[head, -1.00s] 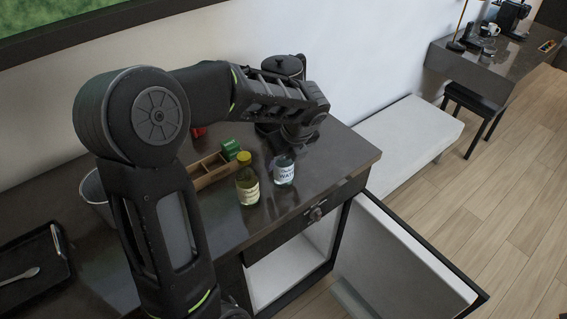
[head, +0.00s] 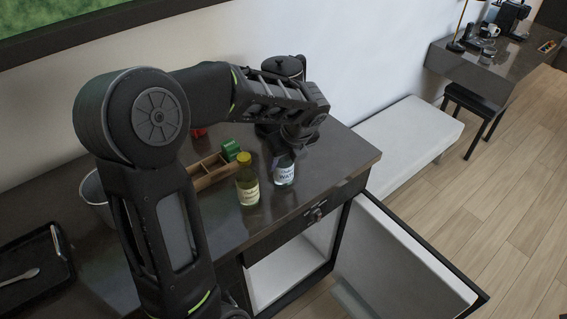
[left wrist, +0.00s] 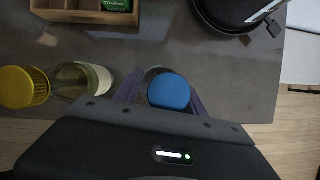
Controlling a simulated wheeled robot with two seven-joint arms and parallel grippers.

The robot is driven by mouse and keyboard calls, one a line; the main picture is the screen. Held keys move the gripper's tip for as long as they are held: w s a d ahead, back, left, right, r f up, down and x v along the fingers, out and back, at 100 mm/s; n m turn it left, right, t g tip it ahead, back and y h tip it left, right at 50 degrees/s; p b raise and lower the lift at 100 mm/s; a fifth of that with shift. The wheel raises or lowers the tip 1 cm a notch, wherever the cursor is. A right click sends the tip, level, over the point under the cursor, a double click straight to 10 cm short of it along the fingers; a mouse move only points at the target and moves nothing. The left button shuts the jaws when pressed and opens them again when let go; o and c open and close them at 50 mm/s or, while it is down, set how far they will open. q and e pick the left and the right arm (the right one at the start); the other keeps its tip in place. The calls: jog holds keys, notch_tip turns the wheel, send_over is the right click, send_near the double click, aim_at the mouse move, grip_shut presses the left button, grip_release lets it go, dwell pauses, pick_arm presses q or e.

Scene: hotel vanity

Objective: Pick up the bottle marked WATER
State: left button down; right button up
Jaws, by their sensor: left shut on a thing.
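The bottle marked WATER (head: 284,172) is clear with a white label and stands near the front right of the dark counter. Its blue cap (left wrist: 169,92) shows between the fingers in the left wrist view. My left gripper (left wrist: 167,93) is shut on this bottle from above and behind; in the head view the arm hides the bottle's top. A yellow-capped bottle (head: 247,182) with pale yellow contents stands just left of it, apart from the gripper. It also shows in the left wrist view (left wrist: 75,80). My right gripper is not in view.
A wooden tray (head: 208,171) with a green box (head: 231,149) lies behind the bottles. A dark kettle (head: 285,66) stands at the back, partly hidden by my arm. Below, a cabinet door (head: 405,262) hangs open. A bucket (head: 95,190) and dark tray (head: 35,262) are left.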

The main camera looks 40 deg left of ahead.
pick_arm(q)
jog(key=shift+r, duration=0.15)
notch_tip(320, 180, up, 10)
jog(key=shift+f+b, duration=0.1)
jog(key=shift+b, duration=0.3)
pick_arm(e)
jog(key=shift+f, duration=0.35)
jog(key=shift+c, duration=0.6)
